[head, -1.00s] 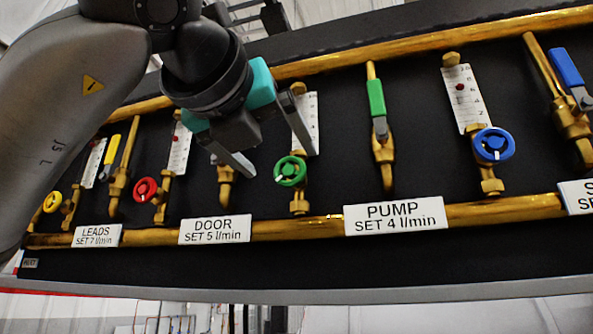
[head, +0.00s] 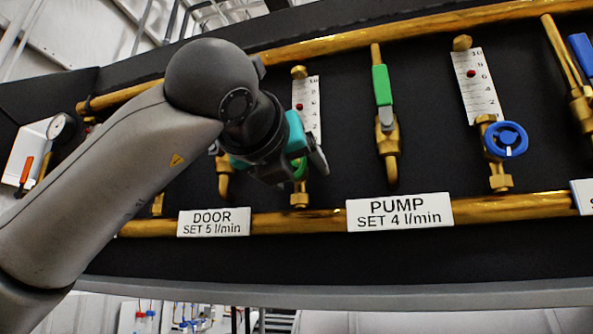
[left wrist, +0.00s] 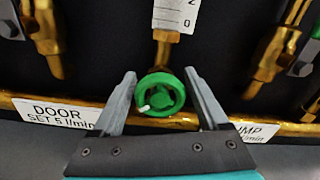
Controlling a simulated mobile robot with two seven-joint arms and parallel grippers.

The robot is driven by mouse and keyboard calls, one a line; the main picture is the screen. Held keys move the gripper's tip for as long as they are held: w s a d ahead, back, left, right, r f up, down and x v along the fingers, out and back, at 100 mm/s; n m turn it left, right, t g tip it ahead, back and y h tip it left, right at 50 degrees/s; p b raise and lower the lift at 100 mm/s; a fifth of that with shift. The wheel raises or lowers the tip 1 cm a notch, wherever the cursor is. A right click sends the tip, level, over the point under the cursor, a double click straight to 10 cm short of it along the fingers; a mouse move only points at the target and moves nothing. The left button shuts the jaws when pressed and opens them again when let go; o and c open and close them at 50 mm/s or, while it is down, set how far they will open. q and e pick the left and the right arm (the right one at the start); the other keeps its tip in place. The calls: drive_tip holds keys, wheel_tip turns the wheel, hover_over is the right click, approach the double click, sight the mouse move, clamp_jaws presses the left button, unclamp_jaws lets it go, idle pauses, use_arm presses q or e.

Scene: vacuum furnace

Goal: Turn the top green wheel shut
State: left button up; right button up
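The green wheel (left wrist: 175,92), with a white mark at its lower left, sits on a brass valve below a white flow scale. In the left wrist view it lies between the fingertips of my left gripper (left wrist: 160,77), which is open with a finger on each side. I cannot tell whether the fingers touch the rim. In the head view my left gripper (head: 312,164) covers most of the wheel, and only a sliver of green (head: 301,172) shows. My right gripper is not in view.
A green lever (head: 382,86) stands right of the wheel above the PUMP label (head: 399,212). A blue wheel (head: 506,139) is farther right. The DOOR label (head: 213,222) and brass pipe (head: 320,219) run below. A gauge (head: 58,127) is at far left.

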use_arm(q)
drive_tip(key=c, duration=1.1)
drive_tip(key=shift+a+r+m+p, duration=0.15)
drive_tip(key=shift+m+p, duration=0.2)
drive_tip(key=shift+m, duration=6.15)
drive_tip(key=shift+r+m+p, duration=0.1)
drive_tip(key=shift+m+p, duration=0.2)
drive_tip(key=shift+m, duration=6.2)
